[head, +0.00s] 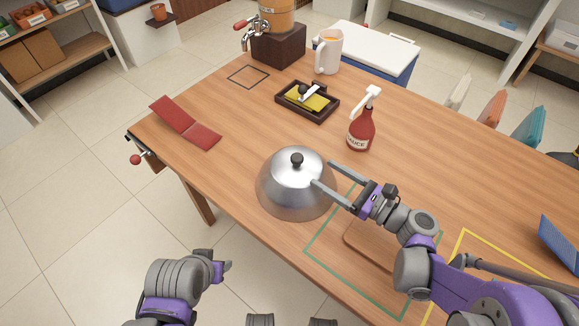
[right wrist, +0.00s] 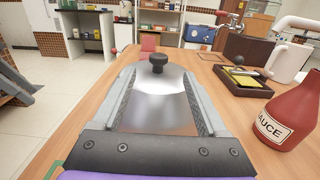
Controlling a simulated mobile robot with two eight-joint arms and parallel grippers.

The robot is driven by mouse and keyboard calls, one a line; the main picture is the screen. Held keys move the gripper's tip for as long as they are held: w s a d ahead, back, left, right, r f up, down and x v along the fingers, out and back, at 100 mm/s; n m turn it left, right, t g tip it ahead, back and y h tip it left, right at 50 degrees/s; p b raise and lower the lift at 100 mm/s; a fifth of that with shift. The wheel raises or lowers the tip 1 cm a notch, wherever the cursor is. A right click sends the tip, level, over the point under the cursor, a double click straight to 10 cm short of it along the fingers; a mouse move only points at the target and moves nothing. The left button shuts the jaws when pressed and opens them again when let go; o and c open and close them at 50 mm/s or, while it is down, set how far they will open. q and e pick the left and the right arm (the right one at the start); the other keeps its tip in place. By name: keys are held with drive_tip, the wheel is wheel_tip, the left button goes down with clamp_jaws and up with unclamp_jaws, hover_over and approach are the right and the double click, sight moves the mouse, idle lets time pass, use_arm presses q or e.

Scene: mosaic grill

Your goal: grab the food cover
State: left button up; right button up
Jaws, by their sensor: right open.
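The food cover (head: 290,190) is a shiny metal dome with a black knob (head: 297,160) on top. It stands on the wooden table near its front edge. My right gripper (head: 322,174) is open, with its fingers reaching over the right side of the dome in the head view. In the right wrist view the cover (right wrist: 160,100) and its knob (right wrist: 157,62) show between and beyond the two fingers. I cannot tell whether the fingers touch the dome. My left gripper (head: 228,266) is low in front of the table, off its edge; its jaws are too unclear to judge.
A red sauce bottle (head: 362,132) stands behind the cover. A dark tray (head: 307,102), a white mug (head: 328,50) and a drink dispenser (head: 277,30) are farther back. A red folded item (head: 186,123) lies left. A wooden board (head: 372,250) lies in the green outline under my right arm.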

sight(297, 157)
drive_tip(key=x, duration=0.4)
drive_tip(key=shift+s+a+r, duration=0.1)
drive_tip(key=shift+s, duration=0.15)
drive_tip(key=x, duration=0.5)
drive_tip(key=shift+w+a, duration=0.2)
drive_tip(key=shift+w, duration=0.15)
clamp_jaws()
idle(0.8)
